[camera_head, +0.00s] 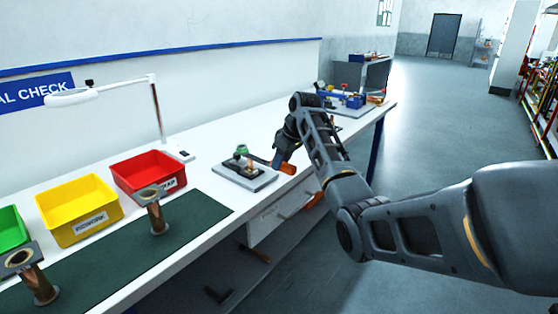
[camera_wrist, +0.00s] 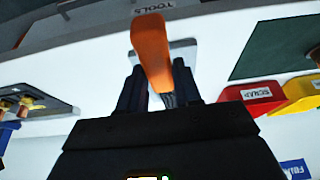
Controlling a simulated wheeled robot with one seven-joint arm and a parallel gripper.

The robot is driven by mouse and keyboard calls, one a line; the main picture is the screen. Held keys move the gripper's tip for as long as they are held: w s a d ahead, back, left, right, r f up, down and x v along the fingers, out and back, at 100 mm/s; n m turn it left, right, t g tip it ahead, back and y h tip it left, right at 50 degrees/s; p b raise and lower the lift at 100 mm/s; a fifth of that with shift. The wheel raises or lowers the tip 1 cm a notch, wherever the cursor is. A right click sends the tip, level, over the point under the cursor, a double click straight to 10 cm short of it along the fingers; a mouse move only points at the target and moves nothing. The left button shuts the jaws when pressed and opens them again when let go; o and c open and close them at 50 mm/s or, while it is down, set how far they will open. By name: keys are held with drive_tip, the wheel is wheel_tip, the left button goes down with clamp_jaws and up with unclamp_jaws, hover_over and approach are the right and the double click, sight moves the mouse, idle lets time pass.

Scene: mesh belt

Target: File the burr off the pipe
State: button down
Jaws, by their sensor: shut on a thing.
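My gripper (camera_head: 279,158) is low over the white bench, at the right side of a grey fixture plate (camera_head: 231,180). It is shut on the file, whose orange handle (camera_wrist: 151,48) stands between the fingers in the wrist view; my gripper (camera_wrist: 158,88) hides the rest of the file there. A short copper-coloured pipe (camera_head: 252,169) appears to stand in the dark block on the plate, next to a green part (camera_head: 241,149). I cannot make out a burr or whether the file touches the pipe.
Flanged pipes (camera_head: 157,218) stand on the dark green mat (camera_head: 200,212). Red (camera_head: 140,170), yellow (camera_head: 70,208) and green (camera_head: 10,228) bins line the back, with a lamp (camera_head: 158,105) behind. Another tray (camera_wrist: 40,103) with parts lies at the wrist view's left.

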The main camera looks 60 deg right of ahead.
sight(269, 163)
drive_tip(key=shift+w+d+b, duration=0.2)
drive_tip(key=shift+w+b, duration=0.05)
drive_tip(key=shift+w, duration=0.6)
drive_tip(key=shift+w+d+b, duration=0.15)
drive_tip(key=shift+w+b, duration=0.05)
drive_tip(key=shift+w, duration=0.6)
drive_tip(key=shift+w+d+b, duration=0.2)
drive_tip(key=shift+w+b, duration=0.05)
drive_tip(key=shift+w, duration=0.6)
drive_tip(key=shift+s+a+r+p, duration=0.1)
drive_tip(key=shift+s+a+p, duration=0.05)
drive_tip(key=shift+s+p, duration=0.55)
drive_tip(key=shift+s+a, duration=0.2)
drive_tip(key=shift+s, duration=0.7)
drive_tip(key=shift+s+a, duration=0.2)
drive_tip(key=shift+s, duration=0.7)
drive_tip(key=shift+w+d+b, duration=0.2)
drive_tip(key=shift+w, duration=0.65)
drive_tip(key=shift+w+d+b, duration=0.2)
drive_tip(key=shift+w+b, duration=0.05)
drive_tip(key=shift+w, duration=0.6)
drive_tip(key=shift+w+d+b, duration=0.2)
drive_tip(key=shift+w, duration=0.65)
drive_tip(key=shift+s+a+p, duration=0.2)
drive_tip(key=shift+s+p, duration=0.45)
drive_tip(key=shift+s, duration=0.4)
drive_tip(key=shift+s+a, duration=0.25)
drive_tip(key=shift+s, duration=0.5)
drive_tip(key=shift+s+a, duration=0.2)
drive_tip(key=shift+s, duration=0.55)
